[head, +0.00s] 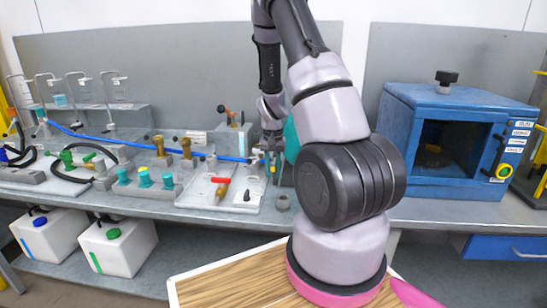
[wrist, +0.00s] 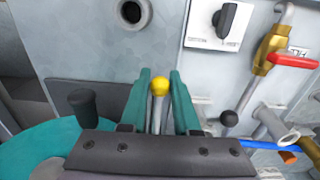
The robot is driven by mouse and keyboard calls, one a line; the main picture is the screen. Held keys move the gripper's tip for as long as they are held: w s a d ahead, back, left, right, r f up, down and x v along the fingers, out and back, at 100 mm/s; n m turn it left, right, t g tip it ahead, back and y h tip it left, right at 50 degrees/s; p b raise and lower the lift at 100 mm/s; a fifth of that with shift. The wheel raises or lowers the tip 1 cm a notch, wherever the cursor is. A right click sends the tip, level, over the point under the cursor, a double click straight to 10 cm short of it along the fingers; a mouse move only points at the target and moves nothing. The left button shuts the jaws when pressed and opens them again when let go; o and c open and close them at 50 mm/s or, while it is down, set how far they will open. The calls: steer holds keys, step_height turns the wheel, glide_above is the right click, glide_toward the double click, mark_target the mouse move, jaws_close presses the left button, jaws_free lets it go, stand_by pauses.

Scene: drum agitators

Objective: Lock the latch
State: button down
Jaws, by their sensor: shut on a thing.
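In the wrist view my gripper (wrist: 160,100) has two teal fingers on either side of a slim metal lever with a yellow ball tip (wrist: 159,86). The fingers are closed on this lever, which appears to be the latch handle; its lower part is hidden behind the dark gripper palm. Which way the latch is set cannot be told. A teal drum (wrist: 50,150) with a black knob (wrist: 82,103) is at lower left. In the head view my gripper (head: 270,158) is small at the bench, beside the teal drum (head: 291,138), partly hidden by my arm.
Several valves and fittings crowd the bench (head: 420,211) at left. A blue cabinet (head: 455,150) stands at right.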

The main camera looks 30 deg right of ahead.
steer(key=shift+f, duration=0.15)
steer(key=shift+w+d+f, duration=0.15)
steer(key=shift+w+f, duration=0.05)
steer(key=shift+f, duration=0.35)
steer(key=shift+w+d+f, duration=0.1)
steer(key=shift+w+f, duration=0.05)
steer(key=shift+f, duration=0.35)
steer(key=c, duration=0.6)
jaws_free()
steer(key=shift+c, duration=0.2)
steer(key=shift+r, duration=4.5)
